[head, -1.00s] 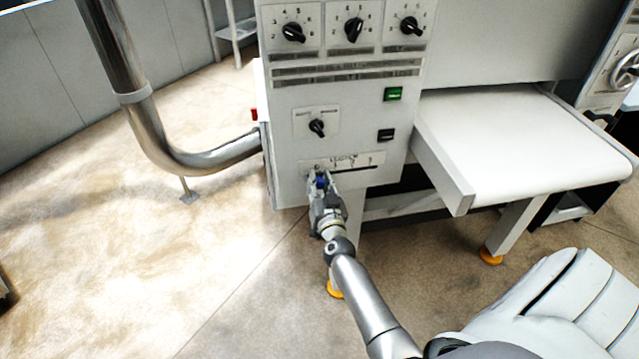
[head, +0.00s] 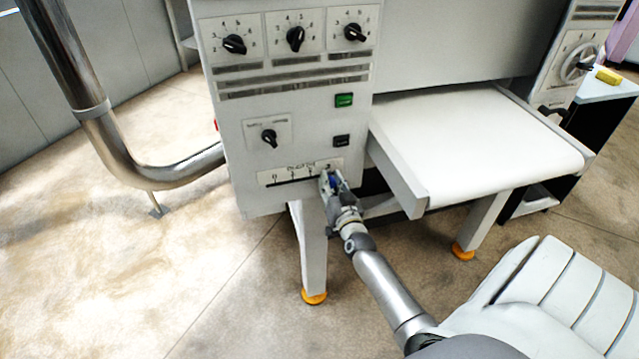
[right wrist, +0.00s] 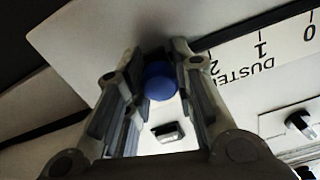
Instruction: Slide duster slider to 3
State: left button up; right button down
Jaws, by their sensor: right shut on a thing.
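The duster slider's label plate (head: 285,178) is low on the white control panel, with a dark slot and marks 0 to 3 running left to right. My right gripper (head: 328,180) is at the right end of this plate, by the 3. In the right wrist view the blue round slider knob (right wrist: 160,80) sits between the fingers of the right gripper (right wrist: 158,85), which are shut on it. The DUSTER plate (right wrist: 262,58) there shows 0, 1 and 2; the 3 is hidden behind the gripper. My left gripper is not in view.
Above the slider are a black rotary knob (head: 269,137), a green switch (head: 344,100) and a black switch (head: 341,141). The white belt table (head: 470,135) juts out right of the panel, close to my right arm. A steel pipe (head: 75,70) stands left.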

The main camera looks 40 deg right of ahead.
jog(key=shift+s+d, duration=0.1)
jog(key=shift+d, duration=0.2)
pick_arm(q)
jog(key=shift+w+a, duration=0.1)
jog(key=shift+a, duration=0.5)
pick_arm(e)
jog(key=shift+r, duration=0.1)
jog(key=c, duration=1.7)
grip_release()
jog(key=o, duration=0.5)
jog(key=shift+s+d, duration=0.1)
jog(key=shift+d, duration=0.05)
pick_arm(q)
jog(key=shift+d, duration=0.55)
pick_arm(e)
jog(key=v, duration=1.2)
